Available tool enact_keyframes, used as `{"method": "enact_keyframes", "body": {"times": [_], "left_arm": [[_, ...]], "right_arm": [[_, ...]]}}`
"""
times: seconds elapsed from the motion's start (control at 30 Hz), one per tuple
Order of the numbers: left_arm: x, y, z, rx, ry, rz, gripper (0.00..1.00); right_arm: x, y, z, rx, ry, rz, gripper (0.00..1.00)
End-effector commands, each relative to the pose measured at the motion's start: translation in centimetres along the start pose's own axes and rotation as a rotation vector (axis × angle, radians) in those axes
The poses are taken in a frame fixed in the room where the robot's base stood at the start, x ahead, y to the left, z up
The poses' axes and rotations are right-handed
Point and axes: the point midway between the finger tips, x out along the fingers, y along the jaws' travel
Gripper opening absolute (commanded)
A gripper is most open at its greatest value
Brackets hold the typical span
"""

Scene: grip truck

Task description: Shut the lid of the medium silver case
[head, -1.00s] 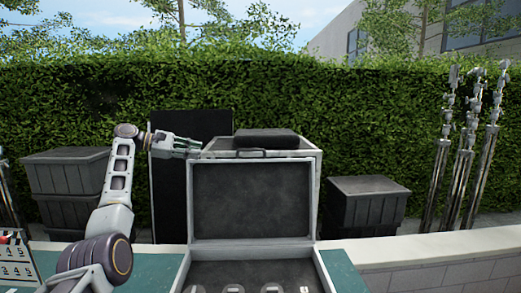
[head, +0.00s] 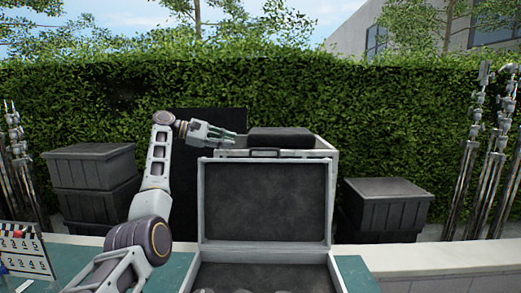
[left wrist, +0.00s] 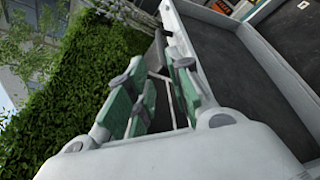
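The silver case (head: 262,249) stands open on the teal table, its dark-lined lid (head: 265,203) upright and facing me. The lid has a light metal rim and a handle on its top edge. Round items in the base show only at the bottom of the head view. My left gripper (head: 222,136) is above and just behind the lid's top left corner, pointing right. In the left wrist view the left gripper (left wrist: 152,100) has its green-padded fingers apart with nothing between them. A case rim and dark lining (left wrist: 258,70) show to its right. My right gripper is not in view.
Behind the lid stands another light-framed case (head: 325,155) with a dark block (head: 280,138) on top. A clapperboard (head: 22,250) stands at the left on the table (head: 85,268). Dark crates (head: 385,205), metal stands (head: 490,160) and a hedge are farther back.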

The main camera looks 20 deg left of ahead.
Motion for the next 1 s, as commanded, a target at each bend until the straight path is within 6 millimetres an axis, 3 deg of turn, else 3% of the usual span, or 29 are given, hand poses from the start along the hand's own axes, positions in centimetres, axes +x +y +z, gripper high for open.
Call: {"method": "enact_keyframes", "body": {"times": [1.0], "left_arm": [[12.0,0.0,0.1,-0.001,-0.001,-0.002,0.21]], "right_arm": [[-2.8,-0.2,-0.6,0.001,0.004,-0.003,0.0]]}}
